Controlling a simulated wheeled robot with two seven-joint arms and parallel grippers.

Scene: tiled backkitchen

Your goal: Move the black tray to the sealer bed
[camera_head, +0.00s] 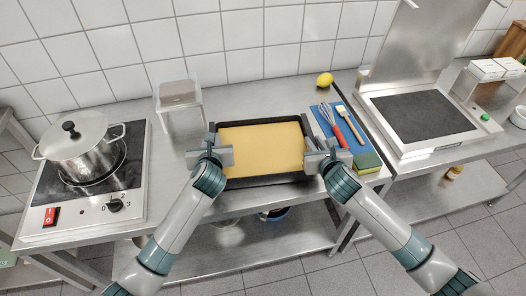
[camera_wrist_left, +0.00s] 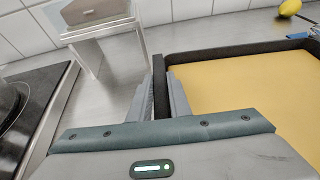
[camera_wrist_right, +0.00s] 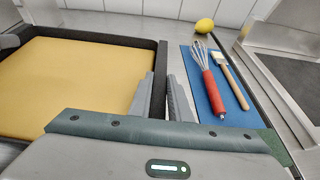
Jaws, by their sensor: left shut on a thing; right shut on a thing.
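The black tray (camera_head: 262,119) with a flat yellow filling sits on the steel counter in the middle of the head view. Whether it touches the counter or is slightly raised, I cannot tell. My left gripper (camera_head: 211,147) is shut on the tray's left wall, which also shows between its fingers in the left wrist view (camera_wrist_left: 161,99). My right gripper (camera_head: 313,146) is shut on the tray's right wall, seen in the right wrist view (camera_wrist_right: 160,75). The sealer bed (camera_head: 418,116) is a dark flat plate in a steel machine at the right, with its lid (camera_head: 415,40) raised.
A lemon (camera_head: 324,79) lies behind. A pot (camera_head: 82,144) stands on the hob at left; a small stand (camera_head: 181,112) is nearer the tray.

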